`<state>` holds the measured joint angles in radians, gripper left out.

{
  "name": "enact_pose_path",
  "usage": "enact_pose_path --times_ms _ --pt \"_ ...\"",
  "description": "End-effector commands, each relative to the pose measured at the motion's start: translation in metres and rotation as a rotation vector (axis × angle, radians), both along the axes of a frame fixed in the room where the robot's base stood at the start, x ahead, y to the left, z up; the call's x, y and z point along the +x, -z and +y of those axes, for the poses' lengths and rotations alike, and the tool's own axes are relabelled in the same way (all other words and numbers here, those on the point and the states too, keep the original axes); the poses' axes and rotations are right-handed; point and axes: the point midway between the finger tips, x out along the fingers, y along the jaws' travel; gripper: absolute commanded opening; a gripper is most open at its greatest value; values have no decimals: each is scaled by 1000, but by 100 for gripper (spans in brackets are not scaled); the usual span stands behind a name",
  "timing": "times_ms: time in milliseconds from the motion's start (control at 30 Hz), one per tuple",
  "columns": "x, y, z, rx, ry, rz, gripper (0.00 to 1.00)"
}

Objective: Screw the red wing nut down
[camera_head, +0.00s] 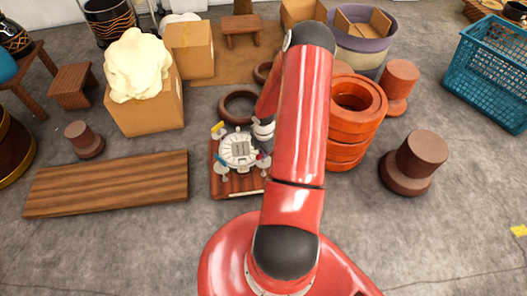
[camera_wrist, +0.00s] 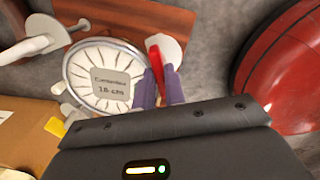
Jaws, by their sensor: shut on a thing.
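The red wing nut (camera_wrist: 155,46) is in the wrist view at the upper middle, over a white round disc (camera_wrist: 174,50). The purple fingers of my gripper (camera_wrist: 158,76) are shut on it, one on each side, and hide its lower part. In the head view the red wing nut (camera_head: 262,160) is a small red spot at the right side of a round white fixture (camera_head: 239,149). The fixture sits on a brown wooden board (camera_head: 236,190). My arm covers part of the right side there. The thread under the nut is hidden.
A yellow wing nut (camera_head: 217,127) and a blue one (camera_head: 220,160) stand at the fixture's left side. Stacked orange-red rings (camera_head: 347,150) stand close on the right. A wooden plank (camera_head: 105,184) lies to the left. The floor at lower right is clear.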

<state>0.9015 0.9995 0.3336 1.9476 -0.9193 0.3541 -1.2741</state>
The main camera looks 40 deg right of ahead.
Motion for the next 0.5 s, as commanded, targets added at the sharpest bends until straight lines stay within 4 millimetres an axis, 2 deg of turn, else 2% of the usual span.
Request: enact_pose_path --times_ms 500 --pt "1 1 1 0 487 -2 0"
